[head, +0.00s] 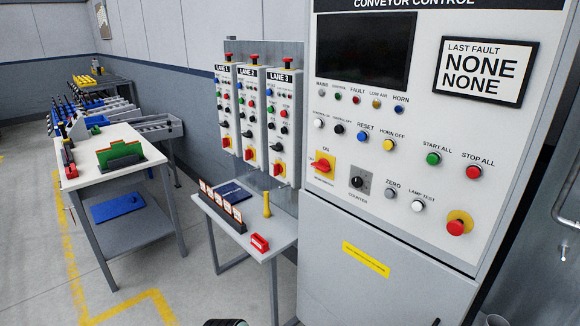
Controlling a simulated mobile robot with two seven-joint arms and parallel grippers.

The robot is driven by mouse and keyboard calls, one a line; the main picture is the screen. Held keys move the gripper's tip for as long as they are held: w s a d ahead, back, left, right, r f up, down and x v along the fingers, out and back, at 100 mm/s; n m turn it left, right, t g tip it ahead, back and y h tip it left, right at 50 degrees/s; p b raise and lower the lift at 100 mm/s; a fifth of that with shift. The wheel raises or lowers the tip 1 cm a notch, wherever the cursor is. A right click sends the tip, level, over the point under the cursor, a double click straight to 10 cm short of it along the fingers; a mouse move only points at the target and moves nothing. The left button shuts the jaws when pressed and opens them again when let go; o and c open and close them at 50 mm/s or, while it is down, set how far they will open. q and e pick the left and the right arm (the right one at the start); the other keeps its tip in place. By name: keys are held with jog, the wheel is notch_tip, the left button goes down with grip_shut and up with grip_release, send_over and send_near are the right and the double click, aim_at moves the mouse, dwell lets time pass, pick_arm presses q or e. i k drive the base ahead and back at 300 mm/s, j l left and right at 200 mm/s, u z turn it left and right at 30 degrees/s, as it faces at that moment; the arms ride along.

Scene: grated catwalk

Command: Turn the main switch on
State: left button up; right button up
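The main switch (323,166) is a red rotary handle on a yellow plate, at the lower left of the conveyor control cabinet's panel (400,135). "ON" is printed above it. Its handle appears to lie closer to sideways than upright, but the small lettering around it is hard to read. The panel screen (365,50) is dark. No gripper touches the switch. Neither gripper's fingers show; only small dark rounded parts, perhaps mine, show at the bottom edge.
Right of the switch are a black selector (357,182), several push buttons and a red emergency stop (457,226). Left stand lane boxes (253,110) with similar red-on-yellow switches, above a small table (268,230). A pipe (565,220) runs at the far right.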

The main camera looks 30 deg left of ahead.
aim_at(323, 165)
jog(key=u, duration=0.85)
jog(key=i+j+z, duration=0.1)
jog(key=i+j, duration=0.15)
jog(key=i+j+z, duration=0.1)
jog(key=j, duration=0.25)
jog(key=i+j+z, duration=0.15)
jog(key=i+j, duration=0.15)
jog(key=i+j+z, duration=0.1)
jog(key=j, duration=0.35)
jog(key=i+j+z, duration=0.1)
jog(key=i+j, duration=0.2)
jog(key=i+j+z, duration=0.1)
jog(key=j, duration=0.35)
jog(key=i, duration=0.05)
